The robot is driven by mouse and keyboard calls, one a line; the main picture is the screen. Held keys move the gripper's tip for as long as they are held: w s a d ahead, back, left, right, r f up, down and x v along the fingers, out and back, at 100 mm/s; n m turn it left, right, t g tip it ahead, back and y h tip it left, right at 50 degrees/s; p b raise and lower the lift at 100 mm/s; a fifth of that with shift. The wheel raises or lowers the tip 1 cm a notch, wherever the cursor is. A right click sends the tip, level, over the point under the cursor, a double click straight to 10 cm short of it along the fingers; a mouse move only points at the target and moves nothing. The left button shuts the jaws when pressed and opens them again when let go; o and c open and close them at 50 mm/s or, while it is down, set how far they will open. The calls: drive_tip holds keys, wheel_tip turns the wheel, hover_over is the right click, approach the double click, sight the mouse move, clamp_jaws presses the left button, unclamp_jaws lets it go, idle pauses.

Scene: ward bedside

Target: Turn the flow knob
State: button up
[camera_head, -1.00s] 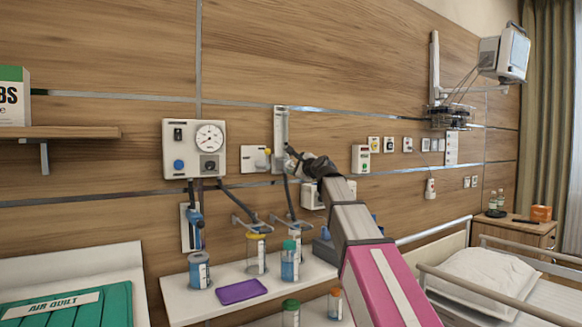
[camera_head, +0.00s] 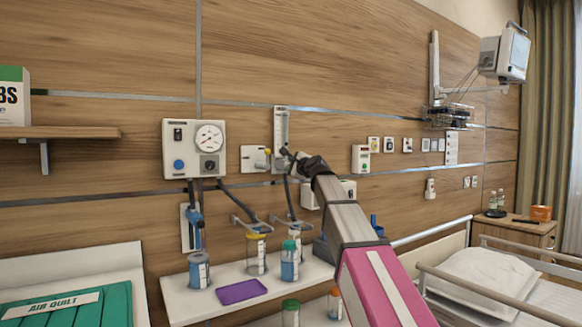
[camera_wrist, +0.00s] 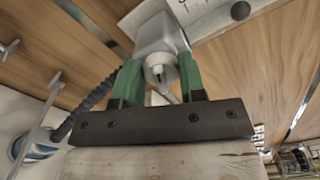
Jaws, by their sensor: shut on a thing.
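A pale flowmeter (camera_head: 281,124) with a tall clear tube is mounted upright on the wood wall. My gripper (camera_head: 285,154) is at its lower end and covers the flow knob in the head view. In the wrist view, the two green fingertips of my gripper (camera_wrist: 160,82) stand on either side of the pale flowmeter body (camera_wrist: 157,35) and its round flow knob (camera_wrist: 160,72). The jaws are shut on the flow knob. The exact contact faces are partly hidden, and the knob's setting cannot be read.
Hoses hang below. A white shelf (camera_head: 190,303) holds several jars and a purple tray (camera_head: 242,291). A bed (camera_head: 488,272) is at right.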

drive_tip(key=o, duration=0.9)
drive_tip(key=shift+c, duration=0.2)
drive_tip(key=shift+s+d, duration=0.1)
drive_tip(key=v, duration=1)
drive_tip(key=shift+s+d, duration=0.2)
